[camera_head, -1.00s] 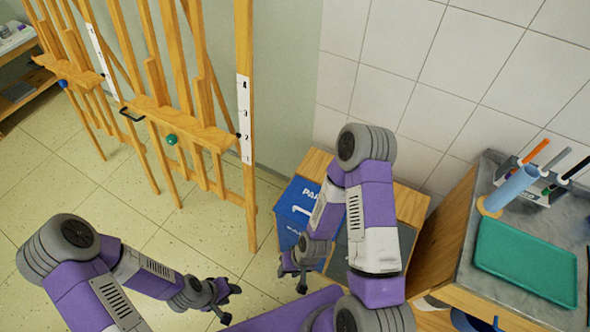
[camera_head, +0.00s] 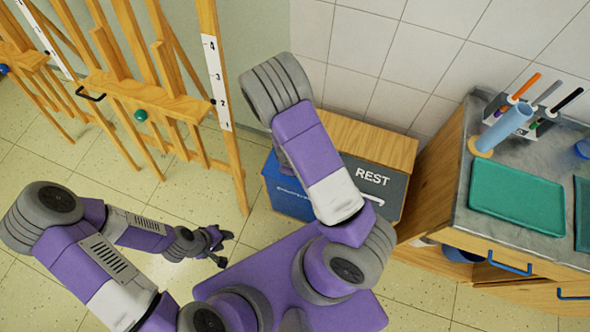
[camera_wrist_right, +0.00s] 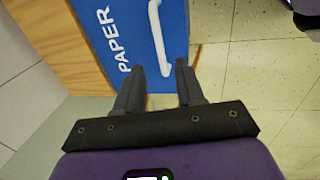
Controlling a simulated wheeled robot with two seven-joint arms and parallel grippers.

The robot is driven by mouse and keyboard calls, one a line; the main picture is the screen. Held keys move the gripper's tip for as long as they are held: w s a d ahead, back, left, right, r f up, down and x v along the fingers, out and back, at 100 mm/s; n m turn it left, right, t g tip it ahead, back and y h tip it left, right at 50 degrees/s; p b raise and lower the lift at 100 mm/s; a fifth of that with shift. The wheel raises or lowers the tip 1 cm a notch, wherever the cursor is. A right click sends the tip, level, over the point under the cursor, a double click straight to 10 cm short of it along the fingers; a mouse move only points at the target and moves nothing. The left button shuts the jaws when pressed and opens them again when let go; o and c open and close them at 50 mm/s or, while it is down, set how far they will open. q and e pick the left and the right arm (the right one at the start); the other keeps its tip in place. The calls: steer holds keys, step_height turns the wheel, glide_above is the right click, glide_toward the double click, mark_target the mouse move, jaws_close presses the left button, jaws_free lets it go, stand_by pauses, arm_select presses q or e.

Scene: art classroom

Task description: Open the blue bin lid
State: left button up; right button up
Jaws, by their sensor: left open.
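The blue bin (camera_head: 284,197) stands in a wooden cabinet against the wall, partly hidden behind my right arm. Its lid (camera_wrist_right: 176,28) looks shut in the right wrist view, with white "PAPER" lettering and a white bar handle (camera_wrist_right: 157,40). My right gripper (camera_wrist_right: 159,66) is open and empty; its fingertips point at the lid's lower edge, near the handle's end. I cannot tell whether they touch the lid. In the head view the right gripper is hidden behind its arm. My left gripper (camera_head: 220,245) is open and empty over the floor, left of the bin.
A grey "REST" bin (camera_head: 374,186) sits beside the blue one under the wooden top (camera_head: 365,138). Wooden easels (camera_head: 160,95) stand to the left. A counter (camera_head: 468,215) with a green tray (camera_head: 516,193) and a pen holder is at right. Floor near the left gripper is free.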

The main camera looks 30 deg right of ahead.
steer(key=f, duration=0.2)
steer(key=f+b, duration=0.1)
steer(key=f, duration=0.1)
steer(key=d+f+b, duration=0.1)
steer(key=f, duration=0.1)
steer(key=shift+w, duration=0.4)
steer(key=shift+r, duration=0.1)
jaws_close()
